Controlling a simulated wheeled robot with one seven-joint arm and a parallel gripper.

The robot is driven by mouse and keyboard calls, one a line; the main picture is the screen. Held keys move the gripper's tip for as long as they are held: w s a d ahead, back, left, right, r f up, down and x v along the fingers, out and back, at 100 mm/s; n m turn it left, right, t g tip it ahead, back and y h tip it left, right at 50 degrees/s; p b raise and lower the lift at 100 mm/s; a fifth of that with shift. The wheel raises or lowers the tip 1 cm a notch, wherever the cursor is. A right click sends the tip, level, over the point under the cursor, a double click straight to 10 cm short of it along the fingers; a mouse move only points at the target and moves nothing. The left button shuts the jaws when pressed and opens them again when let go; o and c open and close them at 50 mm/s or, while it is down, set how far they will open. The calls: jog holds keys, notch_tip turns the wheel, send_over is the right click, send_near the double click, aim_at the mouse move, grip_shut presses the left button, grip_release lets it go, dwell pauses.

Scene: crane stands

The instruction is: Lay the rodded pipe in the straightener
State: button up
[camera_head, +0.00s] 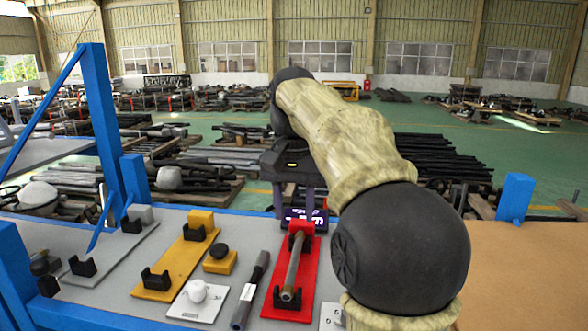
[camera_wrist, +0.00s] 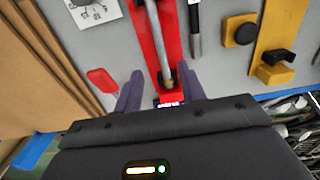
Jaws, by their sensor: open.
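A grey-brown pipe (camera_head: 293,266) lies lengthwise on a red stand (camera_head: 308,285), in its raised end supports. In the wrist view the pipe (camera_wrist: 161,45) runs down toward the space between my fingers. My gripper (camera_head: 293,214) is open and empty at the far end of the red stand, fingers pointing down. In the wrist view its purple fingers (camera_wrist: 161,72) stand apart on either side of the pipe's far end; I cannot tell their height above it. A yellow base with two black cradles (camera_head: 178,264) stands empty to the left; I cannot tell which fixture is the straightener.
A dark pipe with a white label (camera_head: 250,289) lies left of the red stand. A yellow block with a black knob (camera_head: 220,258) and a white plate with a knob (camera_head: 198,298) are near. A grey plate with black blocks (camera_head: 108,258) and a blue frame (camera_head: 97,120) stand left.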

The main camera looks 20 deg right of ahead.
notch_tip(320, 180, up, 7)
jog(key=p, duration=0.1)
dwell(0.3)
jog(key=shift+s, duration=0.1)
dwell(0.8)
